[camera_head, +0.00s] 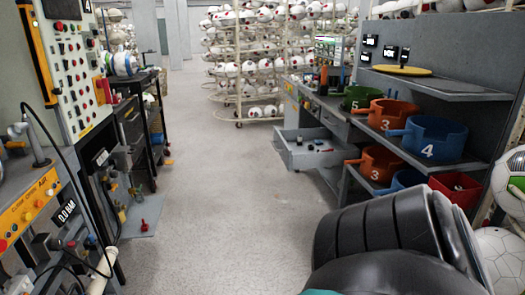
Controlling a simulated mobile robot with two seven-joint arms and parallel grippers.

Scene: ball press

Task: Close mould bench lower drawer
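The mould bench (340,105) stands right of the aisle, beyond the grey shelf unit. A grey drawer (302,161) low on its aisle side is pulled out to the left into the aisle. A few small items lie inside the drawer. A closed-looking grey front (334,125) sits above and to the right of the open drawer. Neither of my grippers is in view. The far inner end of the drawer is partly hidden under the bench.
The grey floor (220,200) is clear between the two sides. A control machine (75,60) and small parts line the left. Shelves (440,92) with numbered coloured moulds stand at right. A black ribbed form (375,225) fills the lower right. Ball racks (240,70) stand behind.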

